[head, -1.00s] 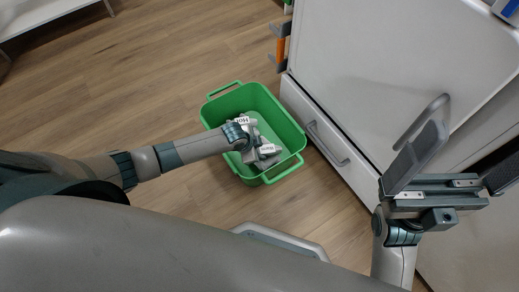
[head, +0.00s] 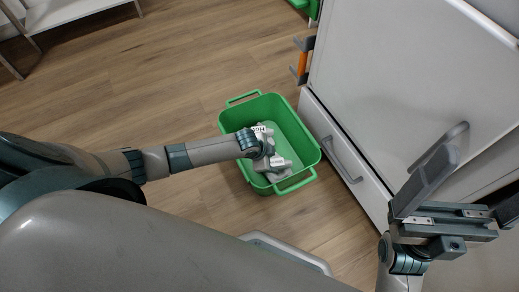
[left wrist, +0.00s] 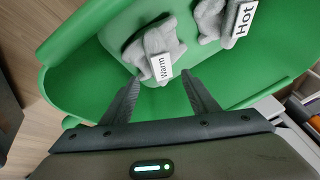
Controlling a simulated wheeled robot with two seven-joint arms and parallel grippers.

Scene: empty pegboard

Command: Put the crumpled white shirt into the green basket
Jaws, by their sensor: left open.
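The green basket (head: 304,134) stands on the wooden floor in the middle of the head view. Two crumpled, pale grey-white cloth-like pieces lie in it: one with a "Warm" tag (left wrist: 150,45) and one with a "Hot" tag (left wrist: 211,20). I cannot tell which, if either, is the white shirt. My left gripper (head: 270,160) reaches into the basket from the left. In the left wrist view its fingers (left wrist: 161,78) are spread and empty, with the "Warm" piece just beyond the tips. My right gripper (head: 470,185) is open and empty at the right, away from the basket.
A white cabinet (head: 400,85) with a drawer (head: 345,155) and handle stands close to the basket's right. An orange-and-grey item (head: 302,60) is at its far corner. A white shelf (head: 85,12) is at top left. The floor left of the basket is clear.

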